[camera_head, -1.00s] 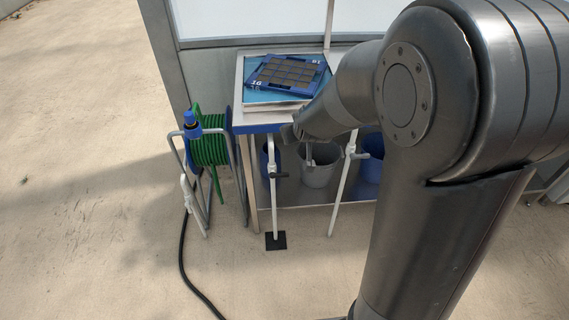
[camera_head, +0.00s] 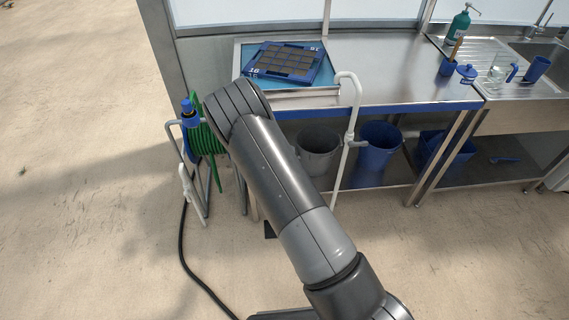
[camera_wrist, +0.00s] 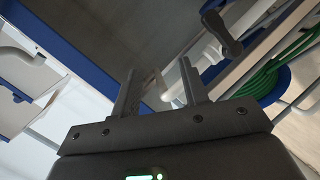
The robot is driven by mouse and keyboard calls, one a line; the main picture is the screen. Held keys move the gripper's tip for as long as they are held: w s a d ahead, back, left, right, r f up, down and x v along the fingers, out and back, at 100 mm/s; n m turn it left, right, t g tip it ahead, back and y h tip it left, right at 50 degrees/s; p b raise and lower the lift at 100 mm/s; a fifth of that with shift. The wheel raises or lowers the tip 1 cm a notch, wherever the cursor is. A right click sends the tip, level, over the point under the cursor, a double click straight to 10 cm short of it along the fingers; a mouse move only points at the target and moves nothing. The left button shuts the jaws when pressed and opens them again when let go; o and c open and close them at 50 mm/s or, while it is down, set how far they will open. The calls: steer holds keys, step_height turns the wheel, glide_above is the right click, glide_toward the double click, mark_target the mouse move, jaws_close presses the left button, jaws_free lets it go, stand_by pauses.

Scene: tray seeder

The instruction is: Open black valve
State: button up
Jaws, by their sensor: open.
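In the wrist view, a dark lever that looks like the black valve handle (camera_wrist: 223,34) shows at the upper right, beside a pale pipe. My gripper (camera_wrist: 160,70) is open, with its two fingers spread and nothing visible between them. The lever is beyond and to the right of the right fingertip, apart from it in the picture; the depth gap cannot be told. In the head view my arm hides my gripper and the black valve. Only part of a dark foot plate (camera_head: 270,230) shows beside the arm.
A green hose reel (camera_head: 208,138) stands left of the arm. A second white standpipe (camera_head: 345,130) rises at the bench front. A steel bench (camera_head: 385,75) carries a blue seed tray (camera_head: 288,62). Grey (camera_head: 318,150) and blue (camera_head: 377,152) buckets sit below.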

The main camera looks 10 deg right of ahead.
steer(key=s+f+n+t+y, duration=0.3)
steer(key=s+f+n+t, duration=0.15)
steer(key=f+n, duration=0.45)
steer(key=shift+m+g, duration=0.35)
steer(key=shift+m, duration=0.25)
steer(key=w, duration=1)
steer(key=shift+a+f, duration=0.25)
steer(key=shift+f, duration=0.15)
jaws_close()
